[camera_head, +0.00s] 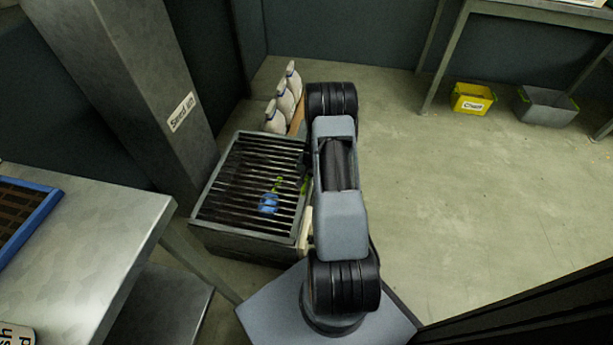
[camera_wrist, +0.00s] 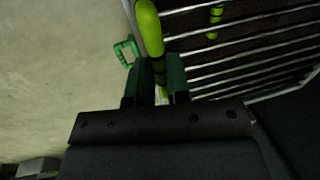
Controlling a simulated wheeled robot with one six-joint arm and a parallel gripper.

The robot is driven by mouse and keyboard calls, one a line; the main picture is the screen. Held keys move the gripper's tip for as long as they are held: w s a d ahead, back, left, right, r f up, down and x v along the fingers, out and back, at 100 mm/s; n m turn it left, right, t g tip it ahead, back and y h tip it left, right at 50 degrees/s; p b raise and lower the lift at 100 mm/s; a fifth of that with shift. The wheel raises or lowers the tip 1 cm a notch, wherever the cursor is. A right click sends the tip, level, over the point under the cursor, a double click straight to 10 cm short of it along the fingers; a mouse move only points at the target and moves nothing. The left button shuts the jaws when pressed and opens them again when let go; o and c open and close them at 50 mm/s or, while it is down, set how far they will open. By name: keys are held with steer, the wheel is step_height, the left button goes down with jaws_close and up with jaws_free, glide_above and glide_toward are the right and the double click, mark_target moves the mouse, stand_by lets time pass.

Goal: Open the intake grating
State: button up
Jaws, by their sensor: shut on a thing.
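The intake grating (camera_head: 250,170) is a frame of dark parallel bars. It appears to lie flat over the top of a grey metal box (camera_head: 245,240) in the head view. Its bars (camera_wrist: 240,52) fill the upper right of the wrist view. A lime-green bar-like handle (camera_wrist: 149,28) runs along the grating's edge. My gripper (camera_wrist: 158,65) is shut on this handle, whose lower end shows between the fingers. In the head view my arm hides the gripper, and only a bit of lime green (camera_head: 304,185) shows beside it.
A blue object (camera_head: 268,203) with green parts shows below the bars. A small green loop (camera_wrist: 125,52) is left of the handle.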

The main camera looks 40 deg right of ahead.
jaws_close()
steer(key=shift+r, duration=0.1)
